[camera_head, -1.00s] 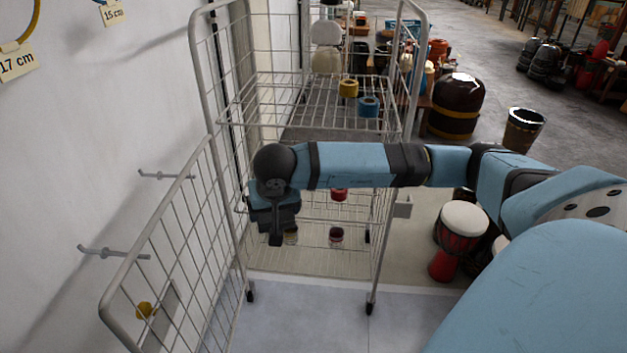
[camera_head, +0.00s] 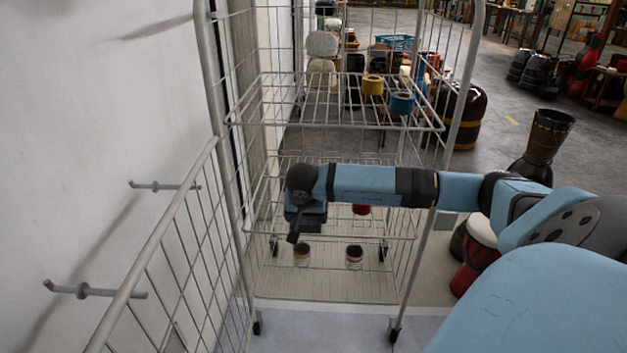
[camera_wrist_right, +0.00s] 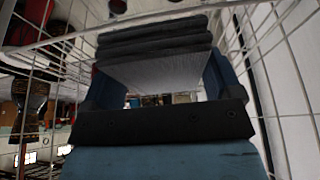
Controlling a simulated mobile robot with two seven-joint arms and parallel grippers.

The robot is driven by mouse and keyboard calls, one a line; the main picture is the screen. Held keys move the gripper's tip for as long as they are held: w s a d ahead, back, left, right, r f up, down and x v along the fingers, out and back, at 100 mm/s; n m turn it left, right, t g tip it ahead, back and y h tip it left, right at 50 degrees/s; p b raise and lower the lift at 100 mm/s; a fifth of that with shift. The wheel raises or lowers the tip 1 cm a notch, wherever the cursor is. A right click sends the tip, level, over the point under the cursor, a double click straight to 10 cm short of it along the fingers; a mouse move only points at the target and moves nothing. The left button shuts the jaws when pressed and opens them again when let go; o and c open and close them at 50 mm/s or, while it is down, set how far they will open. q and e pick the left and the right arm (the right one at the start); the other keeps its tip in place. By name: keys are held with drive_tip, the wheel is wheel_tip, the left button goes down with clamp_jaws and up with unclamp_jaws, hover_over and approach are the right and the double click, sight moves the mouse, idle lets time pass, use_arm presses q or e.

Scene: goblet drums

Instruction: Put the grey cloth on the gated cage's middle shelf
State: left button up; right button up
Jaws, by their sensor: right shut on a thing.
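The gated cage (camera_head: 436,185) is a wire roll cage with its gate (camera_head: 172,235) swung open to the left. Its middle shelf (camera_head: 400,232) is a wire grid below the top shelf, with a red item (camera_head: 361,209) on it. My right gripper (camera_head: 296,232) is at the cage's open front, around middle-shelf height; whether it is over the shelf is hard to tell. The right wrist view shows it shut on the folded grey cloth (camera_wrist_right: 165,68), darker along its folds. In the head view the cloth is not clearly distinguishable. My left gripper is out of view.
The top shelf (camera_head: 262,123) holds a yellow roll (camera_head: 372,86) and a blue roll (camera_head: 402,103) above my forearm. Two small cans (camera_head: 302,254) (camera_head: 355,257) stand on the bottom level. Wall hooks (camera_head: 95,290) are at left; drums (camera_head: 480,240) stand right of the cage.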

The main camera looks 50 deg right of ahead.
drive_tip(key=w+d+f+b, duration=0.1)
drive_tip(key=w+d, duration=0.2)
drive_tip(key=w+d+f+b, duration=0.1)
drive_tip(key=w+d+b, duration=0.1)
drive_tip(key=w+d, duration=0.1)
drive_tip(key=w+d+f+b, duration=0.1)
drive_tip(key=w+d+b, duration=0.1)
drive_tip(key=d, duration=0.3)
drive_tip(key=shift+w, duration=0.45)
drive_tip(key=shift+f, duration=0.15)
wheel_tip(320, 180, down, 4)
drive_tip(key=b, duration=0.2)
drive_tip(key=shift+b, duration=0.3)
drive_tip(key=shift+w+d+f, duration=0.1)
drive_tip(key=shift+w, duration=0.05)
drive_tip(key=shift+r, duration=0.2)
drive_tip(key=shift+f, duration=0.15)
drive_tip(key=o, duration=0.7)
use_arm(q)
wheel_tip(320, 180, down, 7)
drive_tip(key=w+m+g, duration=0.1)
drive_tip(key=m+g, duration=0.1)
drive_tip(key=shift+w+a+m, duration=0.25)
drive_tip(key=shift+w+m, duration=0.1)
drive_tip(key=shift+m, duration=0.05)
use_arm(e)
drive_tip(key=shift+o, duration=0.2)
